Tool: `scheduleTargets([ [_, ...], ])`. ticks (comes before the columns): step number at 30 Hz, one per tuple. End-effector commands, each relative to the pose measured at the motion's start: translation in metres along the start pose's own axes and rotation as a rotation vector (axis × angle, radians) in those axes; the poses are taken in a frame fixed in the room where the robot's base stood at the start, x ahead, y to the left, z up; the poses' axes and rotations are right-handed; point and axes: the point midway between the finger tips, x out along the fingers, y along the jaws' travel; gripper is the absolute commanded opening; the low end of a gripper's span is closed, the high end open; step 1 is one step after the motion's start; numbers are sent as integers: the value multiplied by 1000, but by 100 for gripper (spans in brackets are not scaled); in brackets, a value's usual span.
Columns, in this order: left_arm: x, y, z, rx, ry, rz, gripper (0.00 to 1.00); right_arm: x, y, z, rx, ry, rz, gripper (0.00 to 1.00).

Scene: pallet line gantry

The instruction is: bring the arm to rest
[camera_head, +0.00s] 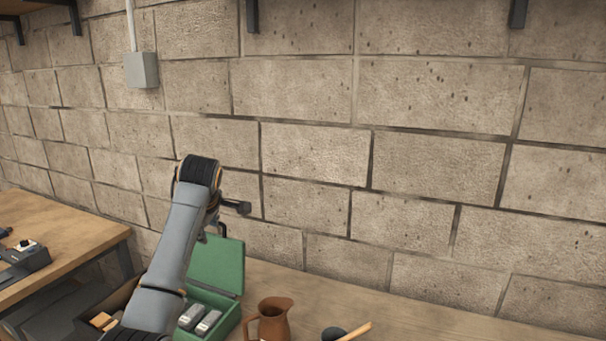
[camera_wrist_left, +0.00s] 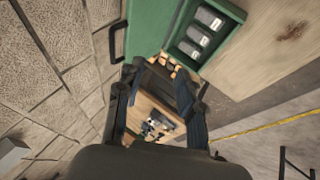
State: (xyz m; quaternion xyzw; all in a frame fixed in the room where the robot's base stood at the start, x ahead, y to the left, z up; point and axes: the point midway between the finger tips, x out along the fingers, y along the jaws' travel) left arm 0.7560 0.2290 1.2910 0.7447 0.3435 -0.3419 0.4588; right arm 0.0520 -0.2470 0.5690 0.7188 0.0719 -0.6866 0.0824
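My left arm rises from the bottom of the head view and bends at a dark joint in front of the block wall. My left gripper (camera_wrist_left: 160,80) shows in the left wrist view with its two dark fingers spread apart and nothing between them. In the head view the gripper is mostly hidden behind the arm, above the open green case (camera_head: 222,264). The case also shows in the left wrist view (camera_wrist_left: 150,28), beyond the fingers, with grey labelled blocks (camera_wrist_left: 201,35) inside. My right gripper is in neither view.
A brown jug (camera_head: 270,322) and a dark item with a wooden handle (camera_head: 356,331) stand right of the case on the wooden bench (camera_head: 440,328). Another table (camera_head: 65,235) with a dark device (camera_head: 25,258) is at left. The block wall (camera_head: 400,130) closes the back.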

Motion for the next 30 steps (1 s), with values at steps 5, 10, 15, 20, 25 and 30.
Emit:
scheduleTargets([
  [5, 16, -16, 8, 42, -8, -7, 37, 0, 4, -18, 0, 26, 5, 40],
  [10, 35, -38, 21, 104, -20, -15, 37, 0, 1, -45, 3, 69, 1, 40],
  [15, 58, -70, 38, 190, -38, -25, 37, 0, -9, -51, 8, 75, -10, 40],
  [20, 82, -115, 61, 302, -63, -33, 37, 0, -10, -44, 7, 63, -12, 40],
  [25, 107, -193, 96, 487, -103, -44, 37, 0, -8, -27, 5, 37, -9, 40],
  [30, 112, -291, 138, 717, -161, -43, 37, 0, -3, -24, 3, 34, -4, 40],
])
